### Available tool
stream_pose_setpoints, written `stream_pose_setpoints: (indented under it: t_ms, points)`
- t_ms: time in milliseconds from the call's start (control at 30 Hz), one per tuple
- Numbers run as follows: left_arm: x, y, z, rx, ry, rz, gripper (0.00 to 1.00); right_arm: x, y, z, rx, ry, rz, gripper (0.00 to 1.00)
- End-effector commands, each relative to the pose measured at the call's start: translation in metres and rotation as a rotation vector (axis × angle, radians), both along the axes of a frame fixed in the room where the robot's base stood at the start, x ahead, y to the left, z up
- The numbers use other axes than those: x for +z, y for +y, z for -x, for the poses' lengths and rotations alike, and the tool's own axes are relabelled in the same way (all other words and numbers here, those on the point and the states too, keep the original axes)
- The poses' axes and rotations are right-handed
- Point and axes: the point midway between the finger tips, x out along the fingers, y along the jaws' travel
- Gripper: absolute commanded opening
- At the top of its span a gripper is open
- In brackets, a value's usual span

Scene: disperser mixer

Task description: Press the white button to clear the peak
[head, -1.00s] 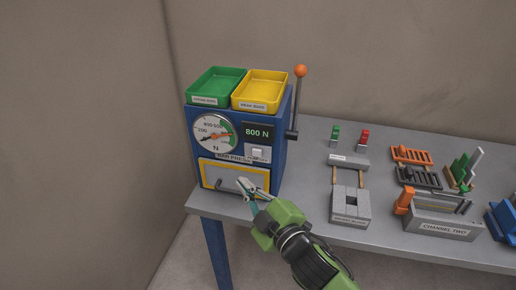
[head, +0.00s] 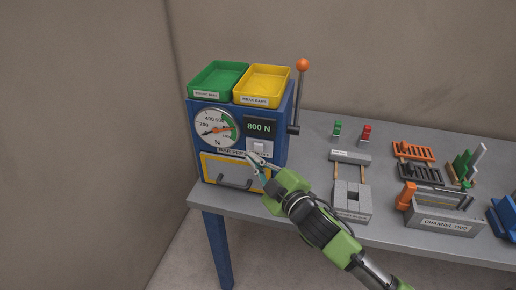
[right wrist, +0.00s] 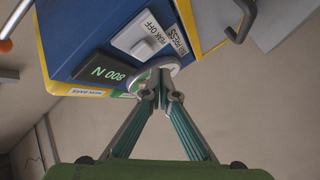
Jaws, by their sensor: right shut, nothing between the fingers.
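The blue bar press (head: 239,165) stands at the table's left end, with a round dial gauge (head: 217,129) and a dark display (head: 260,128) reading 800 N. The white button (head: 259,147) is below the display; in the right wrist view it is a raised white square (right wrist: 132,36) by a "PEAK OFF" label. My right gripper (head: 253,158) is shut and empty, its tips just below the button in the head view. In the right wrist view its fingertips (right wrist: 161,76) are beside the button, not over it. Contact with the press cannot be told. My left gripper is out of view.
A green tray (head: 216,93) and a yellow tray (head: 266,100) sit on top of the press. An orange-knobbed lever (head: 302,66) rises at its right side. A yellow-framed front panel with a handle (head: 235,181) is below. Fixtures stand right on the grey table (head: 312,170).

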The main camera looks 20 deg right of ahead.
Motion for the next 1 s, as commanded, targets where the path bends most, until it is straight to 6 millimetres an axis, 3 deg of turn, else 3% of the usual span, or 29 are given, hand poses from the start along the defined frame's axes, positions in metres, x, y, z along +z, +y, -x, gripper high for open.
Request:
stream_pose_setpoints:
  t_ms: [233,1000]
  points:
    - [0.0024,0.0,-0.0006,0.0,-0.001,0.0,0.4,0.0012,-0.0078,-0.011,0.0,-0.001,0.0,0.0]
    - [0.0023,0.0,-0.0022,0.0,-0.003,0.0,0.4,0.0005,-0.0079,-0.0112,-0.001,-0.001,-0.001,0.0]
